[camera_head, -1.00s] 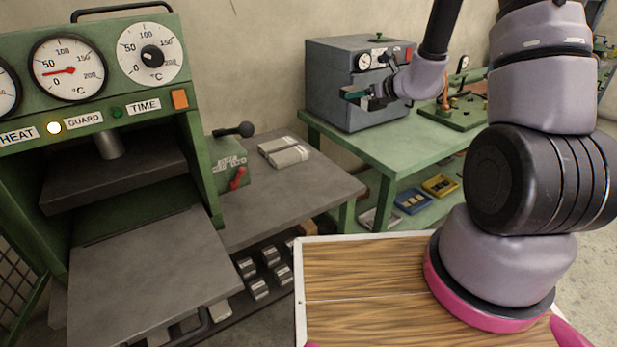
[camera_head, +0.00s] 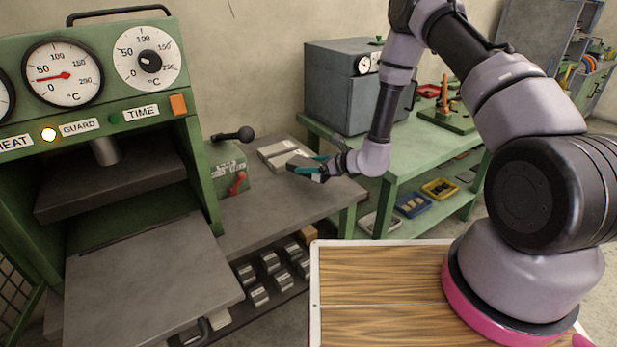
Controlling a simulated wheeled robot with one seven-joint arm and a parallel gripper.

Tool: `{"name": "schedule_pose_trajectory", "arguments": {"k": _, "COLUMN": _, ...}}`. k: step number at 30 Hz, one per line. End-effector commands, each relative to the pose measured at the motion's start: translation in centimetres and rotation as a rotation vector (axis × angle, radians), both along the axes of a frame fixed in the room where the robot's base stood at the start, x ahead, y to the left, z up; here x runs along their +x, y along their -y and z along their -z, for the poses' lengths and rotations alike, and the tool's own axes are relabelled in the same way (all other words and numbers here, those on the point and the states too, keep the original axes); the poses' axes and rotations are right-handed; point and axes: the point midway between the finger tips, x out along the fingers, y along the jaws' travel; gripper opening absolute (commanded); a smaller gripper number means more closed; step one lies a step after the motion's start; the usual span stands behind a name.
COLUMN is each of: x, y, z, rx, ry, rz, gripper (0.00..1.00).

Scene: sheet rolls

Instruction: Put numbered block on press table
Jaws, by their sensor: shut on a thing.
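My gripper (camera_head: 308,168), with teal fingers, is over the right part of the grey-topped bench beside the press. It is shut on a small pale block, mostly hidden by the fingers; no number on it can be read. Two flat pale grey blocks (camera_head: 272,151) lie side by side on the bench, just left of my gripper; its fingers overlap their right end in this view. The green press (camera_head: 196,150) stands at the left. Its flat grey press table (camera_head: 140,285) sticks out at the front, bare, below the raised dark upper plate (camera_head: 110,187).
Several small labelled blocks (camera_head: 270,262) stand on a low shelf under the bench. A green box with a red lever (camera_head: 236,184) stands between press and blocks. A grey oven (camera_head: 338,90) sits on the green table (camera_head: 432,145). A wooden board (camera_head: 385,290) is in front.

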Motion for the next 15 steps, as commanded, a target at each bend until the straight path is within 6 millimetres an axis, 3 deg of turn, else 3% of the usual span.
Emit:
{"name": "schedule_pose_trajectory", "arguments": {"k": 9, "x": 0.0, "y": 0.0, "z": 3.7, "rx": 0.001, "ry": -0.002, "rz": 0.001, "gripper": 0.00}}
{"name": "schedule_pose_trajectory", "arguments": {"k": 15, "x": 0.1, "y": 0.0, "z": 4.2, "rx": 0.001, "ry": 0.001, "rz": 0.001, "gripper": 0.00}}
